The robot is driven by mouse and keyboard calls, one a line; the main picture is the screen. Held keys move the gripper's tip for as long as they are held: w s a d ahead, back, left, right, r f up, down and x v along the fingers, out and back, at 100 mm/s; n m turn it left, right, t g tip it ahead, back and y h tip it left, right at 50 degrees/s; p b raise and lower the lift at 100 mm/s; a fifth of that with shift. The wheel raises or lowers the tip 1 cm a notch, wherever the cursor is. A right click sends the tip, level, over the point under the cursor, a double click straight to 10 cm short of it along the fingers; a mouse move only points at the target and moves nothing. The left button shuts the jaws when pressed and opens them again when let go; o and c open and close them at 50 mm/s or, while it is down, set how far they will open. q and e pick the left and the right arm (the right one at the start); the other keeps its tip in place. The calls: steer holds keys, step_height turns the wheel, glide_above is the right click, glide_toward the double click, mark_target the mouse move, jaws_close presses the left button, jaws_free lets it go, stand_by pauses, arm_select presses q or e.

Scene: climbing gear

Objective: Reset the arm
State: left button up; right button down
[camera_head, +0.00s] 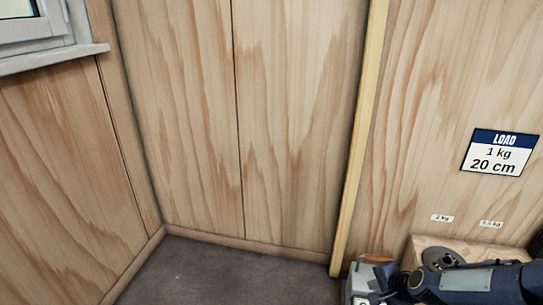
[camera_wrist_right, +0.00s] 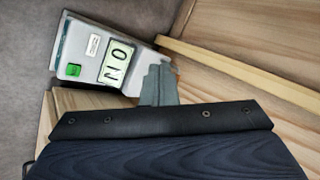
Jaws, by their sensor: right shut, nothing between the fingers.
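My right gripper (camera_head: 388,284) is in the lower right of the head view, its dark arm coming in from the right edge. In the right wrist view its grey fingers (camera_wrist_right: 159,82) are together, with nothing seen between them. Just beyond the fingertips is a grey box (camera_wrist_right: 86,56) with a green square and a lettered display. This box (camera_head: 358,281) also shows at the bottom of the head view, partly hidden by the gripper. Whether the fingers touch it, I cannot tell. My left gripper is not in view.
A wooden surface (camera_head: 452,244) lies beside and under my right arm. A LOAD sign (camera_head: 499,152) reading 1 kg, 20 cm is on the wooden wall above. A pale upright batten (camera_head: 361,140) runs down the wall. The grey floor (camera_head: 220,275) at the left is clear.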

steer(key=s+a+r+n, duration=0.4)
steer(key=s+r+n, duration=0.3)
steer(key=s+r, duration=0.55)
steer(key=s+a+r+n+g+y, duration=0.1)
steer(key=s+a+r+n, duration=0.1)
steer(key=s, duration=0.4)
steer(key=s+a+r+n, duration=0.1)
steer(key=s+r+n, duration=0.15)
steer(key=s, duration=0.35)
step_height(320, 180, up, 37)
steer(key=p, duration=3.7)
steer(key=shift+s+a+f+g+p, duration=0.2)
steer(key=shift+s+g+p, duration=0.1)
steer(key=shift+s+p, duration=0.1)
